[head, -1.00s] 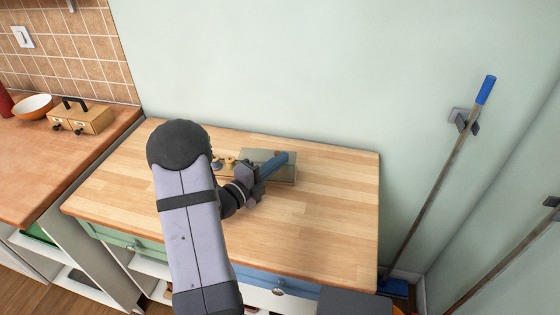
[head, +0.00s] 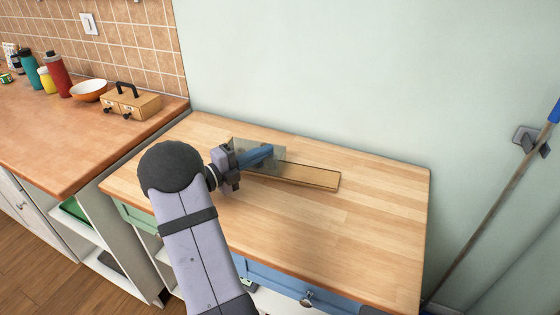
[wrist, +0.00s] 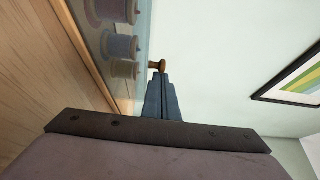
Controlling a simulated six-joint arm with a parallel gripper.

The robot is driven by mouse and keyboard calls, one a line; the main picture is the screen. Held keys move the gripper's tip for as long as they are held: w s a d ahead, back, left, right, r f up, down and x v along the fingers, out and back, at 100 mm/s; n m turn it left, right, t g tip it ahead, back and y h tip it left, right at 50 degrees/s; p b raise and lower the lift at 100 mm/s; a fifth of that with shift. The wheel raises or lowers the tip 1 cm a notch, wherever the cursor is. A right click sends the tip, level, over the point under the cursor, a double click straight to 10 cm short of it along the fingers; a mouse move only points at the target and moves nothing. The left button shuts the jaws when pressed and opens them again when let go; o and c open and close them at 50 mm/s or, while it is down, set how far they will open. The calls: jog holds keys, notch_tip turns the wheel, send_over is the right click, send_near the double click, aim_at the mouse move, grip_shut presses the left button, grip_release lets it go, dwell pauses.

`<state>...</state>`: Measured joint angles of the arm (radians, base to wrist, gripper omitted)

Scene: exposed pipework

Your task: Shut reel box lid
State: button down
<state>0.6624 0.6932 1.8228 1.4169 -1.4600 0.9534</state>
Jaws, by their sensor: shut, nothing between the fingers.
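The reel box (head: 318,178) is a low wooden box on the wooden worktop. Its clear grey lid (head: 240,146) lies over the left part, and the right part shows bare wood. In the wrist view several reels (wrist: 120,47) show through the clear lid (wrist: 140,30). A small brown knob (wrist: 157,66) is just beyond my fingertips; I cannot tell whether they touch it. My gripper (head: 269,150) is shut and empty, its blue fingers pointing right across the lid. It also shows in the wrist view (wrist: 161,78). My gripper hides part of the box's left end.
The worktop (head: 350,230) is clear in front and to the right of the box. A pale wall stands behind. A long-handled tool leans at far right.

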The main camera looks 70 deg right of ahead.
jog(key=shift+w, duration=0.4)
jog(key=shift+s, duration=0.1)
jog(key=shift+s+a, duration=0.1)
jog(key=shift+s, duration=0.45)
jog(key=shift+s+a+b, duration=0.3)
jog(key=shift+s+b, duration=0.05)
jog(key=shift+s, duration=0.3)
jog(key=shift+s+a+b, duration=0.25)
jog(key=shift+s+b, duration=0.1)
jog(key=shift+s, duration=0.25)
jog(key=b+v, duration=0.1)
jog(key=v, duration=0.8)
jog(key=shift+w+a+b, duration=0.1)
jog(key=shift+a+b, duration=0.05)
jog(key=shift+b, duration=0.15)
